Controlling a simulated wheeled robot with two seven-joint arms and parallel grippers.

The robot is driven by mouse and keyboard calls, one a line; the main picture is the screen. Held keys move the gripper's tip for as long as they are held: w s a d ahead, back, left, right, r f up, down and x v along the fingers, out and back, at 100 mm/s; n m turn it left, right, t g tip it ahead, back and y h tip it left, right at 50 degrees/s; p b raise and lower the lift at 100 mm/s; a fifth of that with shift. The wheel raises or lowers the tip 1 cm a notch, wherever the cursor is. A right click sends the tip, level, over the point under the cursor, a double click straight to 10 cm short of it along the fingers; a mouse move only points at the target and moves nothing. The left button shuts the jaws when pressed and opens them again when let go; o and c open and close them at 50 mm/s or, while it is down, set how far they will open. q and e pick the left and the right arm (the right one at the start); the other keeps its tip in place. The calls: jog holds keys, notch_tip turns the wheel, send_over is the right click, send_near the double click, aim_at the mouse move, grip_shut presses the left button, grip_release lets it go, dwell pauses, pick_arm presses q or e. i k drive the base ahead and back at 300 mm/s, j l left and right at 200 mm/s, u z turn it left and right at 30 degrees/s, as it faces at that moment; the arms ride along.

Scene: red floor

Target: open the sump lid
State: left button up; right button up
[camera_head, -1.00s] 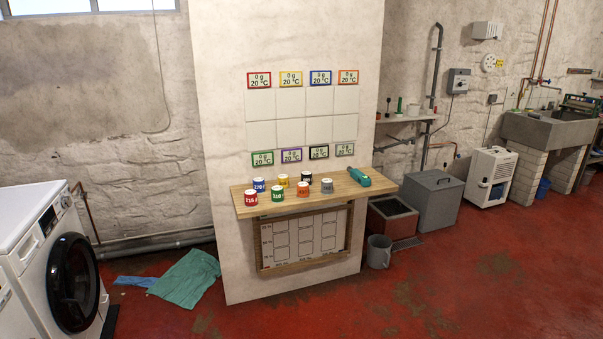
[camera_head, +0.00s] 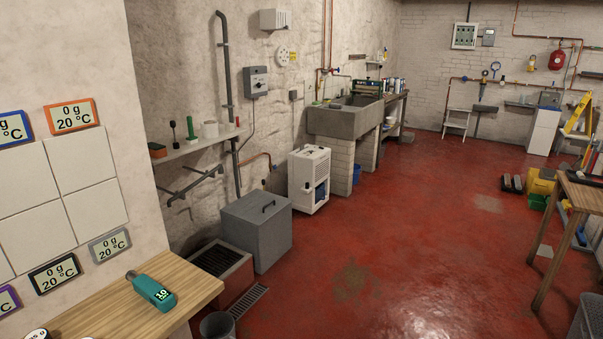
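A grey box (camera_head: 268,243) with a flat grey lid (camera_head: 254,213) stands on the red floor against the wall, left of centre. A dark bar handle (camera_head: 268,206) sits on the lid, and the lid lies flat and closed on the box. I cannot tell for sure which of the two is the sump. Neither of my grippers is in view.
A wooden shelf (camera_head: 190,283) with a teal handheld device (camera_head: 152,292) juts out at lower left. A floor grate (camera_head: 248,300) and grey bucket (camera_head: 217,326) are near the boxes. A white dehumidifier-like unit (camera_head: 309,180) stands beyond. The red floor (camera_head: 400,250) is open to the right.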

aim_at(256, 207)
jog(key=i+l+z, duration=0.2)
jog(key=i+z, duration=0.15)
jog(key=i, duration=0.85)
jog(key=i+j+z, duration=0.1)
jog(key=i+z, duration=0.3)
jog(key=i, duration=0.75)
